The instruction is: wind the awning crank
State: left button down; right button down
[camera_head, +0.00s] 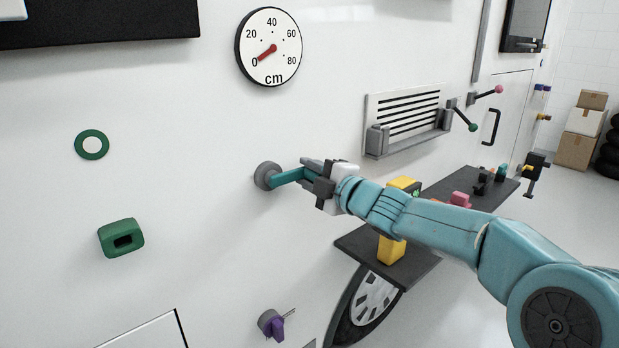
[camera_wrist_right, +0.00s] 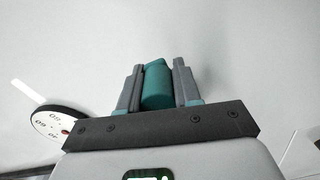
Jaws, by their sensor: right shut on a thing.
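The awning crank has a round grey hub (camera_head: 264,177) on the white wall and a teal arm (camera_head: 288,176) that points right from it. My right gripper (camera_head: 313,170) is at the arm's outer end, shut on the crank's handle. In the right wrist view the teal handle (camera_wrist_right: 157,86) lies between the two grey fingers. The round cm dial (camera_head: 271,46) is above the crank, with its red needle close to 0. It also shows in the right wrist view (camera_wrist_right: 57,121). My left gripper is not in view.
A green ring (camera_head: 92,144) and a green socket (camera_head: 121,238) are on the wall at left. A purple knob (camera_head: 277,328) is below the crank. A dark shelf (camera_head: 352,244) with a yellow object (camera_head: 391,249) juts out beneath my right arm. A louvred vent (camera_head: 402,117) is at upper right.

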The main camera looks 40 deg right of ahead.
jog(key=shift+r, duration=0.55)
jog(key=c, duration=1)
grip_release()
jog(key=shift+o, duration=0.9)
jog(key=shift+s+f, duration=0.1)
jog(key=shift+f, duration=0.15)
jog(key=s+d, duration=0.1)
jog(key=s, duration=1.5)
jog(key=shift+s, duration=0.15)
jog(key=shift+d, duration=0.1)
